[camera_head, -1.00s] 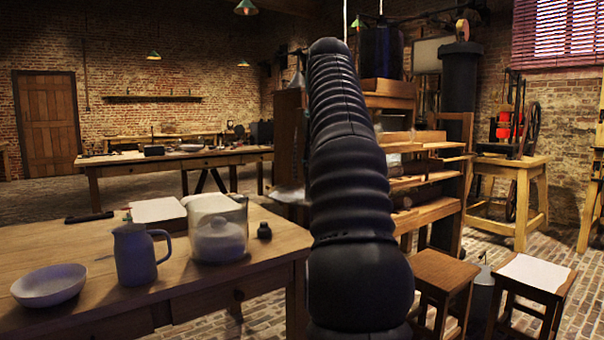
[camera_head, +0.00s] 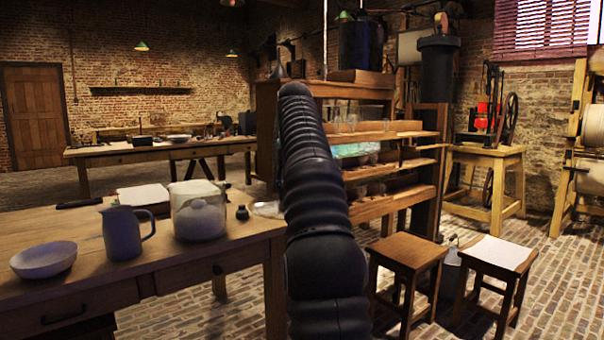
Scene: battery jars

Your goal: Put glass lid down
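A pale, clear disc that looks like the glass lid (camera_head: 268,209) shows at the right end of the near wooden table (camera_head: 200,262). My arm covers its right part, so I cannot tell whether it rests on the table or is held above it. Left of it stands a wide glass jar (camera_head: 198,222) with pale contents; I see no lid clearly on it. My gripper is hidden behind my black ribbed arm, which rises through the middle of the view.
A small dark bottle (camera_head: 242,212) stands between jar and disc. A grey jug (camera_head: 122,233), a bowl (camera_head: 44,260) and papers (camera_head: 143,194) share the table. Shelves with glassware (camera_head: 375,128) stand behind my arm. Two stools (camera_head: 407,253) (camera_head: 500,252) stand at the right.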

